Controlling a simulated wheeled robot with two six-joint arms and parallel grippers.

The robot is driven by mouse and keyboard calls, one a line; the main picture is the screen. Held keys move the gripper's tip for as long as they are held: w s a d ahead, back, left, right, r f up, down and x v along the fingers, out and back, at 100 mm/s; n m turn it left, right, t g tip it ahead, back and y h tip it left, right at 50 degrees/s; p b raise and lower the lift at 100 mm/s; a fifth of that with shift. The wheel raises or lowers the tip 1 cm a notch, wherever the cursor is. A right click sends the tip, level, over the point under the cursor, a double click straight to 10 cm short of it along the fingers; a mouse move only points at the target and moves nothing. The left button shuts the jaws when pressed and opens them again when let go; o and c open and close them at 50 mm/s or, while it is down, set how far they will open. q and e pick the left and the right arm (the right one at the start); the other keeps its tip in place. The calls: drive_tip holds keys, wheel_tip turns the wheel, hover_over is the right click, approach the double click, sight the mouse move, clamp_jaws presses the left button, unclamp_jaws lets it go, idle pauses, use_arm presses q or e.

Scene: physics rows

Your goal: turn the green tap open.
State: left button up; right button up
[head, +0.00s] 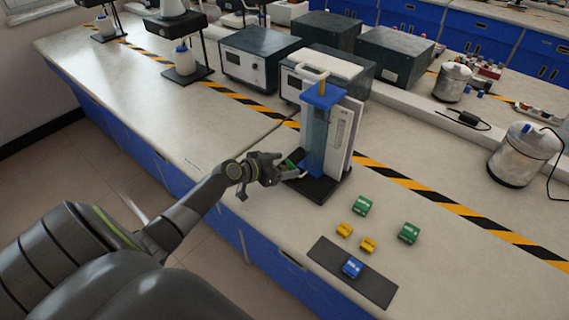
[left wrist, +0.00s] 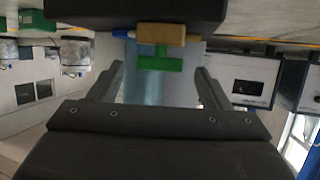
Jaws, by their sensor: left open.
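The green tap (left wrist: 155,63) shows in the left wrist view as a T-shaped green handle on a brass-coloured body (left wrist: 160,34). It belongs to the stand with a clear blue-tinted column (head: 317,140) on a dark base. My left gripper (left wrist: 160,68) is open, with one finger on each side of the handle and a gap on both sides; I cannot tell how deep the handle sits between them. In the head view my left gripper (head: 279,171) is at the left side of the stand, low near its base, and mostly hides the tap. My right gripper is not in view.
Green, yellow and blue small blocks (head: 362,205) lie right of the stand, the blue one on a dark mat (head: 335,268). Grey boxes (head: 258,57) stand behind. A metal canister (head: 523,155) is far right. The counter left of the gripper is clear.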

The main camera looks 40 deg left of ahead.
use_arm(q)
drive_tip(key=shift+w+d+f, duration=0.1)
drive_tip(key=shift+w+f, duration=0.05)
drive_tip(key=shift+w, duration=0.2)
drive_tip(key=c, duration=1)
drive_tip(key=y+p, duration=0.1)
drive_tip(key=p, duration=0.1)
drive_tip(key=n+y+p, duration=0.1)
drive_tip(key=n+p, duration=0.1)
drive_tip(key=p, duration=0.1)
drive_tip(key=shift+s+d+r+t+y+p, duration=0.1)
drive_tip(key=shift+d+r+t+y+p, duration=0.2)
drive_tip(key=shift+y+p, duration=0.1)
drive_tip(key=shift+f+n+y+p, duration=0.2)
drive_tip(key=shift+n+y+p, duration=0.1)
drive_tip(key=shift+n+p, duration=0.2)
drive_tip(key=shift+f, duration=0.1)
drive_tip(key=o, duration=1)
